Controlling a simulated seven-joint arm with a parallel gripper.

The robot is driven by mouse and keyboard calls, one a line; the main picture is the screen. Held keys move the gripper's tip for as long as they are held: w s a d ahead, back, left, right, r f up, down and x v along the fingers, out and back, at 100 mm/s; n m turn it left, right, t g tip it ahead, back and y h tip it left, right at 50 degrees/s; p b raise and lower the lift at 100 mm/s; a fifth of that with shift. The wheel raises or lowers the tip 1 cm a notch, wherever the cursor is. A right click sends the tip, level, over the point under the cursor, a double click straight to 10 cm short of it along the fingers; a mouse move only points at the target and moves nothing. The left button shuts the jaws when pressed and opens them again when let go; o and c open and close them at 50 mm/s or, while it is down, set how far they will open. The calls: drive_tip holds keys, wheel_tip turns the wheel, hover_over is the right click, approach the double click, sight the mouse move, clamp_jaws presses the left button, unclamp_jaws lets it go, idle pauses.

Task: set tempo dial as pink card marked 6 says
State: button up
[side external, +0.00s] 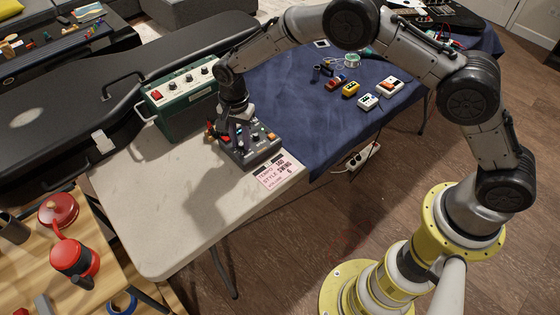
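A grey control box (264,147) with several knobs, one of them orange, sits on the pale table beside the blue cloth. The tempo dial cannot be told apart from the other knobs at this size. A pink card (279,172) lies at the table's edge in front of the box. Its small print seems to read tempo, style swing and volume, with a 6 at the bottom; the tempo value is hard to read. My gripper (236,133) points down over the left part of the box and hides some of its face. Whether its fingers are open or touch a knob is unclear.
A green amplifier-like unit (178,104) with a red switch stands just behind-left of my gripper. A black guitar case (60,135) lies behind it. Small coloured pedals (350,89) sit on the blue cloth (285,95). The table's front left (165,215) is bare.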

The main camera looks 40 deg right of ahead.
clamp_jaws()
drive_tip(key=m, duration=0.5)
drive_tip(key=shift+m, duration=0.3)
drive_tip(key=m, duration=0.6)
drive_tip(key=shift+o, duration=1.1)
unclamp_jaws()
drive_tip(key=shift+r, duration=3.5)
wheel_tip(320, 180, up, 6)
